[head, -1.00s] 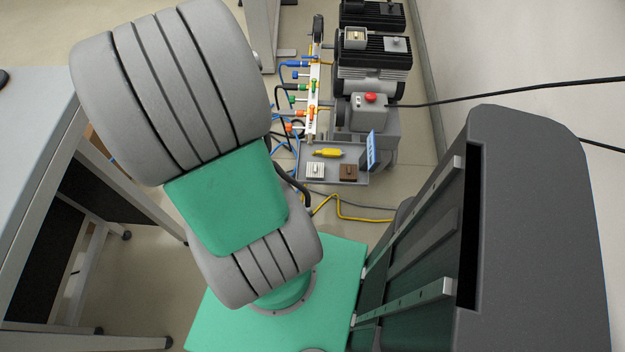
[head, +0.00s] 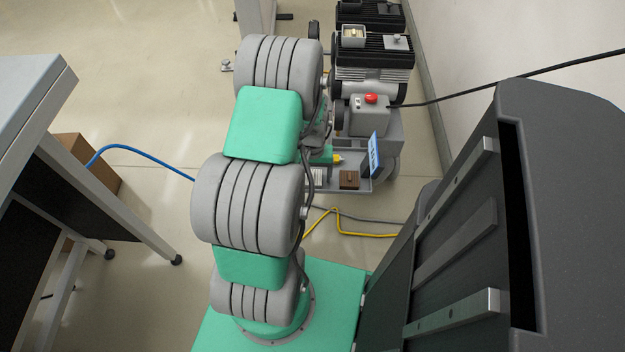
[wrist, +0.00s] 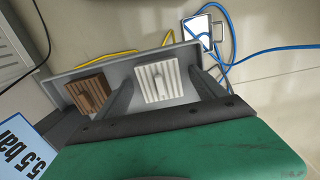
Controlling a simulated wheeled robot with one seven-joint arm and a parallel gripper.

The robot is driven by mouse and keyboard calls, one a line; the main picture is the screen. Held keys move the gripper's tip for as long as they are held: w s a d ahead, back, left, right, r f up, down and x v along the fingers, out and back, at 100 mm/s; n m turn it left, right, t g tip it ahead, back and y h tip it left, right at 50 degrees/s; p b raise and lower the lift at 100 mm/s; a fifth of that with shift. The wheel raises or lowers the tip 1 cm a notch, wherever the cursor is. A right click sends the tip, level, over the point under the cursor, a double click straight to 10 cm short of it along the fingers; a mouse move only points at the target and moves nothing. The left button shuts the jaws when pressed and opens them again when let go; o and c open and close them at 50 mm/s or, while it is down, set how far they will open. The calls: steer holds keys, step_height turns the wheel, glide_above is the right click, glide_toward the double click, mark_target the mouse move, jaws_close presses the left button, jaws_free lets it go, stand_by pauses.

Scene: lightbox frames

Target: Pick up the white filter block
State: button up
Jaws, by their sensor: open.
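The white filter block (wrist: 158,80) is a ribbed square piece lying in a grey tray (wrist: 125,70) in the wrist view. In the head view only a sliver of the white block (head: 319,175) shows beside my arm. My gripper (wrist: 161,76) is open, with its two dark fingers pointing towards the tray. In the wrist view the white block appears between the fingers, and no contact shows. I cannot tell how far the fingertips are above it.
A brown ribbed block (wrist: 88,94) lies beside the white one, to its left in the wrist view. A blue "5.5 bar" sign (head: 374,153) stands at the tray's edge. A grey machine with a red button (head: 371,98) stands behind. Cables (head: 350,224) lie on the floor.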

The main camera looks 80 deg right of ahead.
steer(key=c, duration=1.4)
steer(key=shift+r, duration=0.15)
steer(key=shift+c, duration=0.2)
